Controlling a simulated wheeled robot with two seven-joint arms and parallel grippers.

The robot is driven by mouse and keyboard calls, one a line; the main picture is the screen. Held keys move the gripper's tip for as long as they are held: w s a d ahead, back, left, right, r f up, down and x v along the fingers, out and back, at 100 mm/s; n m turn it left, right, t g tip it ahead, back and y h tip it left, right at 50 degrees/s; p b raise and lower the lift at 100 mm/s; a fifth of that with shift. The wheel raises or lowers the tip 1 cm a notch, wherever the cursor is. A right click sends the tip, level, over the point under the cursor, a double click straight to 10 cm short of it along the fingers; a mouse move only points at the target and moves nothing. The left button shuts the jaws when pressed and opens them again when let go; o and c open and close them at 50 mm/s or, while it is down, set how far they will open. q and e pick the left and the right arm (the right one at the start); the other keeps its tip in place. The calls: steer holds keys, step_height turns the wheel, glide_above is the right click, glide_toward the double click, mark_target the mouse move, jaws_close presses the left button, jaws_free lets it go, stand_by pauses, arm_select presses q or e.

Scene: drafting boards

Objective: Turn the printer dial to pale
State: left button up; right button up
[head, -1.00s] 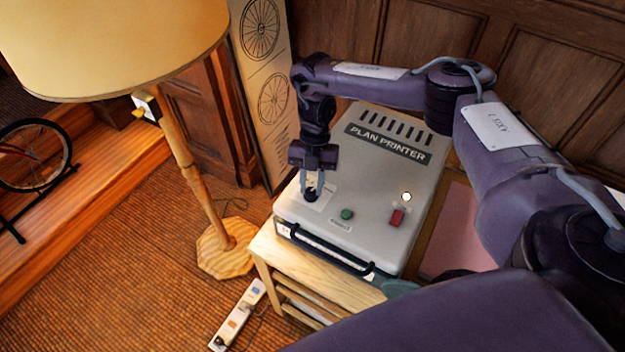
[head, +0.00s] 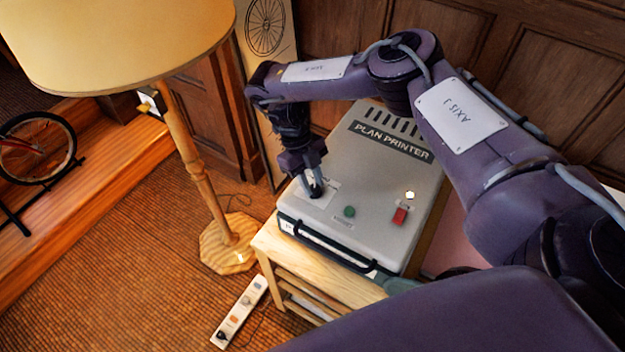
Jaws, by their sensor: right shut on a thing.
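The plan printer (head: 385,205) is a pale grey box with a dark name plate on a wooden stand. My right gripper (head: 314,187) points down at the printer's front left corner and is shut on the dial (head: 315,193), a small dark knob on a white label plate. The fingers and wrist hide most of the dial, and its marks are too small to read. A green button (head: 349,211) and a red switch (head: 399,216) sit to the right of the dial. My left gripper is not in view.
A floor lamp (head: 193,150) with a wide cream shade stands close left of the printer. A power strip (head: 239,312) lies on the carpet before the wooden stand (head: 325,272). A black handle bar (head: 325,247) runs along the printer's front. Wood panelling is behind.

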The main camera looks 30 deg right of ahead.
steer(key=shift+a+n+t+h, duration=0.15)
steer(key=shift+n+h, duration=0.2)
steer(key=shift+n, duration=0.6)
steer(key=shift+n+t+h, duration=0.15)
steer(key=shift+n+h, duration=0.2)
steer(key=shift+n, duration=0.6)
steer(key=o, duration=1)
steer(key=shift+s, duration=0.1)
steer(key=b+v, duration=0.1)
steer(key=v, duration=0.7)
steer(key=shift+s+f, duration=0.1)
steer(key=shift+s, duration=0.05)
